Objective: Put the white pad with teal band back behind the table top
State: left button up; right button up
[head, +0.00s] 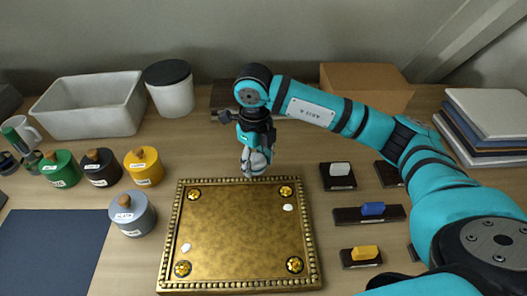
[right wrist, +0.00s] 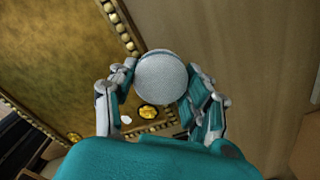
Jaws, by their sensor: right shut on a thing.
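The gilt table top (head: 235,235), a gold panel with a beaded rim and flower bosses at its corners, lies flat on the wooden surface. It also shows in the right wrist view (right wrist: 60,60). My right gripper (head: 256,164) is over the panel's far edge, pointing down. In the right wrist view its two fingers (right wrist: 163,95) are closed on the sides of a round white pad (right wrist: 162,77). Two small white spots (head: 288,207) lie on the gold face. My left gripper is not in view.
Labelled pots (head: 144,167), a white trough (head: 90,105) and a lidded canister (head: 172,90) stand left. Dark blocks with white, blue (head: 372,209) and yellow pieces lie right of the panel. A cardboard box (head: 368,88) and stacked panels (head: 487,118) stand behind and right.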

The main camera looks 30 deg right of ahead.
aim_at(263, 155)
jog(key=w+d, duration=0.3)
jog(key=w, duration=0.1)
jog(key=shift+d+f+p, duration=0.2)
jog(key=shift+d+p, duration=0.15)
jog(key=shift+d, duration=0.05)
jog(key=shift+w+d+f, duration=0.2)
notch_tip(263, 155, down, 3)
jog(key=shift+p, duration=0.55)
jog(key=shift+f, duration=0.3)
jog(key=o, duration=1.1)
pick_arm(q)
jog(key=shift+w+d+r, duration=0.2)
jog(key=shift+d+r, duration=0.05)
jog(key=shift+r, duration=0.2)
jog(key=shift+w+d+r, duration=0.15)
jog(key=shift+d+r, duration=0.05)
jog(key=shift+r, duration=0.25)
pick_arm(e)
jog(key=shift+r, duration=0.1)
